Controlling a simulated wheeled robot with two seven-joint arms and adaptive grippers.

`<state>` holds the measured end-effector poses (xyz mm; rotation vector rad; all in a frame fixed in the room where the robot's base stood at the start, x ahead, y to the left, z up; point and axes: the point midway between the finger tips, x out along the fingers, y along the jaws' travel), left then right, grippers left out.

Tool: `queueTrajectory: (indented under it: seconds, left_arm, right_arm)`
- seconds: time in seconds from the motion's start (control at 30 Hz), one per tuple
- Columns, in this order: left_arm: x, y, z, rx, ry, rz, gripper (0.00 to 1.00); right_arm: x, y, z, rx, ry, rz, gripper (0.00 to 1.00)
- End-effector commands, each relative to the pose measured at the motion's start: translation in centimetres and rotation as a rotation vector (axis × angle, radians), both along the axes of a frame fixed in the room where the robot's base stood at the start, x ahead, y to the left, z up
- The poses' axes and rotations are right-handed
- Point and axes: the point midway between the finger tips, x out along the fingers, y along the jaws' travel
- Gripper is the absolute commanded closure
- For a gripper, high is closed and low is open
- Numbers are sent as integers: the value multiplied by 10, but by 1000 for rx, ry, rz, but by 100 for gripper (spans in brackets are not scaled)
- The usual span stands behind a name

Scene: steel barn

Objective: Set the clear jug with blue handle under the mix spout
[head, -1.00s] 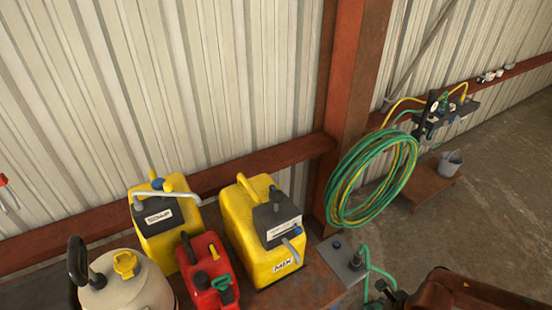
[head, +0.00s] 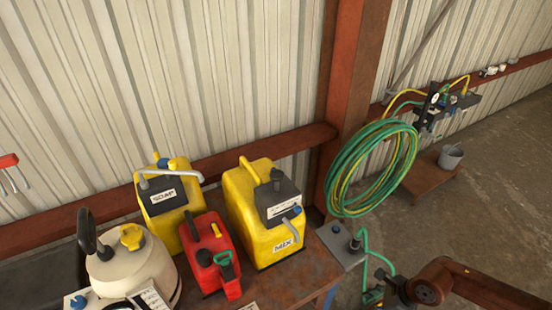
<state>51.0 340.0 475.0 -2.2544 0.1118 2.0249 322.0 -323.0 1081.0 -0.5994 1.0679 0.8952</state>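The yellow container labelled MIX (head: 256,215) stands upright on the rusty bench top. Its short grey spout (head: 291,229) is on the front, below a blue knob, and points down toward the front edge. No jug shows under or beside this spout. I see no clear jug with a blue handle in this view. A brown jointed link (head: 470,284), which looks like part of my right arm, shows at the lower right.
A yellow SOAP container (head: 165,205), a red can (head: 208,250) and a cream sprayer (head: 135,268) crowd the bench (head: 290,278) left of MIX. Right are a grey plate (head: 337,240) with a green hose, a coiled hose (head: 370,170) and a bucket (head: 451,157) on a low stand.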

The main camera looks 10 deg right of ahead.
Motion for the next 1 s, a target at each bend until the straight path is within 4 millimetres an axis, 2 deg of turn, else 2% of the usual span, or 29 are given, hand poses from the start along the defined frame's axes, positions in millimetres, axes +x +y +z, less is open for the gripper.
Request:
queueTrajectory:
  seconds: [0.1, 0.27, 0.5, 0.77, 1.0]
  left_arm:
    - [-7, 0, -13, 0, 9, 2, 64]
    - [-7, 0, -29, 0, 10, 1, 64]
    - [-8, -1, -50, -1, 12, 1, 64]
    - [-9, -1, -73, -1, 14, 1, 64]
    - [-12, -1, -95, -1, 18, 1, 64]
  right_arm:
    - [16, 3, -15, 5, -6, 118, 82]
    - [34, 12, -33, 4, -7, 350, 82]
    - [55, 35, -52, 2, -6, 739, 82]
    - [75, 66, -61, -2, -5, 1206, 82]
    - [91, 93, -57, -6, -1, 1677, 82]
